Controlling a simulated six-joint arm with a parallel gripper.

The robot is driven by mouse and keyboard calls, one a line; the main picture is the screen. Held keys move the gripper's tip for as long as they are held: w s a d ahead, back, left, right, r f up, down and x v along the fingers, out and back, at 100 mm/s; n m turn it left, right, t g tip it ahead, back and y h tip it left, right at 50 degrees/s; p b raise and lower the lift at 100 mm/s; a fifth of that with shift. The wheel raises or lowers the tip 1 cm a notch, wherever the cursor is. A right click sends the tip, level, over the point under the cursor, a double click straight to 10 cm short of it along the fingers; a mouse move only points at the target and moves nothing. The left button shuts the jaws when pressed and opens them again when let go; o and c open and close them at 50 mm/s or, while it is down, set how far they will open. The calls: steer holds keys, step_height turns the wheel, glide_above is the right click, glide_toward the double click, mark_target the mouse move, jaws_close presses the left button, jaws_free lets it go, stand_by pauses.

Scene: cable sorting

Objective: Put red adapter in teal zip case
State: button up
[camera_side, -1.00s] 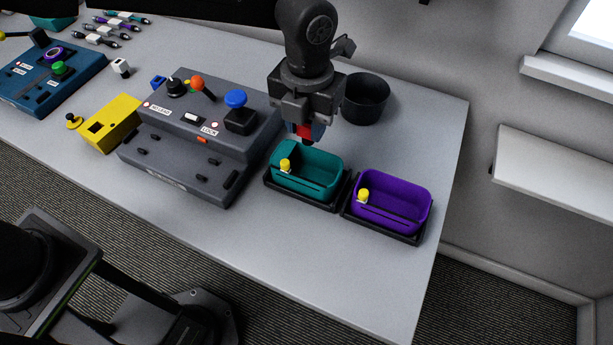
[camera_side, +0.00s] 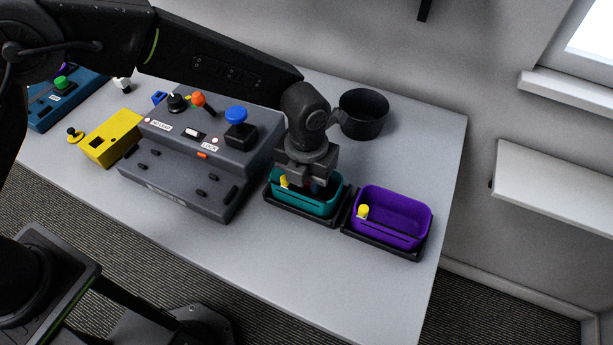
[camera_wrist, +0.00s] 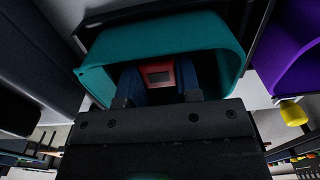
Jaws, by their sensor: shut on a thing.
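In the wrist view the teal case (camera_wrist: 160,37) surrounds the fingers from above and the sides. The red adapter (camera_wrist: 157,74) is between the two blue fingers of my gripper (camera_wrist: 160,84), which is shut on it. I cannot tell whether the adapter touches the case floor.
A purple case (camera_side: 393,211) stands right of the teal one in its own tray. A black round pot (camera_side: 363,117) is behind. A grey control box (camera_side: 190,165) with knobs is to the left, close by. A yellow box (camera_side: 108,138) is further left.

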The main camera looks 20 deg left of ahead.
steer(key=shift+f, duration=0.15)
steer(key=o, duration=0.9)
step_height(320, 180, up, 12)
steer(key=shift+r, duration=0.2)
